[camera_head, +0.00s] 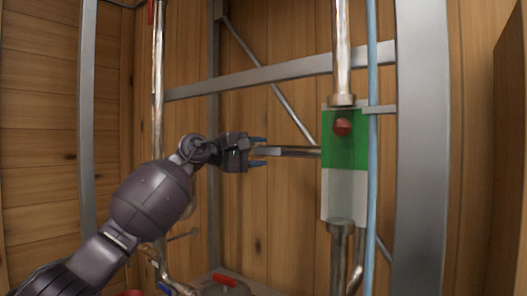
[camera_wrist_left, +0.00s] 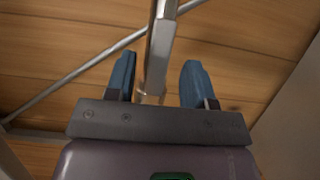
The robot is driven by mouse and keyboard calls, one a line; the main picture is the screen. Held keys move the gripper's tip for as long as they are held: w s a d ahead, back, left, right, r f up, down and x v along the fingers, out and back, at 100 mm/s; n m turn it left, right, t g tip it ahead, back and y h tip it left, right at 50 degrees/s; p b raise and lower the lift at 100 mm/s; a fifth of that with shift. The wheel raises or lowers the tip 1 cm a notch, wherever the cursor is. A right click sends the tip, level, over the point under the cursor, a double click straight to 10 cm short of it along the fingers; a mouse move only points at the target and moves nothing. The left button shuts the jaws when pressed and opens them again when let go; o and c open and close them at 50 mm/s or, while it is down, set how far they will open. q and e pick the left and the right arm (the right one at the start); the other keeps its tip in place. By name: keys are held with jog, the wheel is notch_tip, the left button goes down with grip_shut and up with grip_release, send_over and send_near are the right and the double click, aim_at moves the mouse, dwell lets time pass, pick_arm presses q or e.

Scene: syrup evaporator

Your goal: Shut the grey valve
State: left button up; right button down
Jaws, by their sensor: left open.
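The grey valve shows as a grey lever handle (camera_head: 296,151), roughly level, reaching left from a green and white plate (camera_head: 343,165) on an upright pipe. A red round knob (camera_head: 343,127) sits on the green half of the plate. My left gripper (camera_head: 262,151) is at the lever's free left end, its blue fingers open, one above and one below it. In the left wrist view the grey lever (camera_wrist_left: 161,38) runs between the open fingers, closer to the left one; a gap shows on the right side. Contact cannot be told. My right gripper is not in view.
A blue thin tube (camera_head: 373,120) and a wide grey post (camera_head: 421,150) stand right of the plate. A grey crossbar (camera_head: 265,76) passes above my gripper. A copper-coloured pipe (camera_head: 158,70) stands at left. A red handle (camera_head: 225,280) lies low. Wooden walls are behind.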

pick_arm(q)
jog(key=shift+x, duration=0.9)
grip_shut()
